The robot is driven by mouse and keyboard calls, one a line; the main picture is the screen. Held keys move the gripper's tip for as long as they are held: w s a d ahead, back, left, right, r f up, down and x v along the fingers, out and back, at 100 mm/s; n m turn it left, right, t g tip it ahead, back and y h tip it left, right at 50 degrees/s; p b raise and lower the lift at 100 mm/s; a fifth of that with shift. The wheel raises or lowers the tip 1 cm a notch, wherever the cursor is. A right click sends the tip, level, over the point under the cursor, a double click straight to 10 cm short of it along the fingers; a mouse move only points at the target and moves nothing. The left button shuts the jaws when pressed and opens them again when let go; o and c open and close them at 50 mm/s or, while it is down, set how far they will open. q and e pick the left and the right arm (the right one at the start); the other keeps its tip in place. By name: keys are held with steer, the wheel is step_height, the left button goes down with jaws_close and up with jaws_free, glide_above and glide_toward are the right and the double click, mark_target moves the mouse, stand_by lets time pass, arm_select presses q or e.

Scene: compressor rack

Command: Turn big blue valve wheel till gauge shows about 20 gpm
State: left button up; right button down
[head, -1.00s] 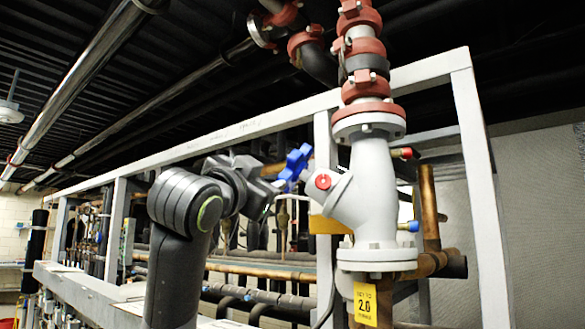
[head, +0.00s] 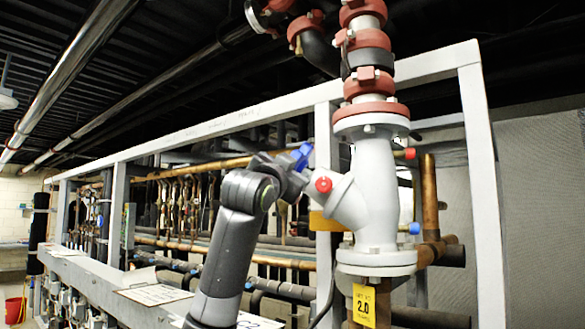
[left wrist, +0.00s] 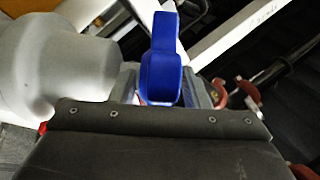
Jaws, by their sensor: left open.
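The blue valve wheel (head: 302,155) sits at the end of the angled side branch of the big grey valve body (head: 374,200). Only part of it shows in the head view, behind my left gripper (head: 291,172). In the left wrist view the wheel (left wrist: 163,60) is close and nearly edge-on, standing up in front of my gripper (left wrist: 165,98). The left gripper is open and at the wheel; I cannot tell whether it touches. The grey valve body (left wrist: 68,62) is at the left there. My right gripper is not in view. I see no readable gauge.
A white frame post (head: 326,200) stands just behind the valve, and another post (head: 482,190) is to its right. A yellow 2.0 tag (head: 364,306) hangs below the valve. Copper pipes (head: 225,250) run behind my arm.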

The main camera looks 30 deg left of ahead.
arm_select(q)
jaws_close()
steer(key=shift+d+r+n+g+y+p, duration=0.1)
steer(key=shift+r+n+g+y+p, duration=0.15)
steer(key=shift+n+g+y+p, duration=0.45)
steer(key=n+g+y+p, duration=0.1)
steer(key=g+p, duration=0.1)
steer(key=n+g+p, duration=0.1)
steer(key=g+p, duration=0.1)
steer(key=n+g+y+p, duration=0.1)
steer(key=g+p, duration=0.1)
steer(key=p, duration=0.1)
steer(key=shift+d+r+g+y, duration=0.25)
steer(key=shift+r+g+y, duration=0.05)
steer(key=shift+r+g, duration=0.1)
steer(key=shift+w+n+g+p, duration=0.15)
steer(key=shift+n+g+p, duration=0.65)
steer(key=shift+g+p, duration=1.05)
steer(key=shift+f+g, duration=0.1)
steer(key=shift+g, duration=0.15)
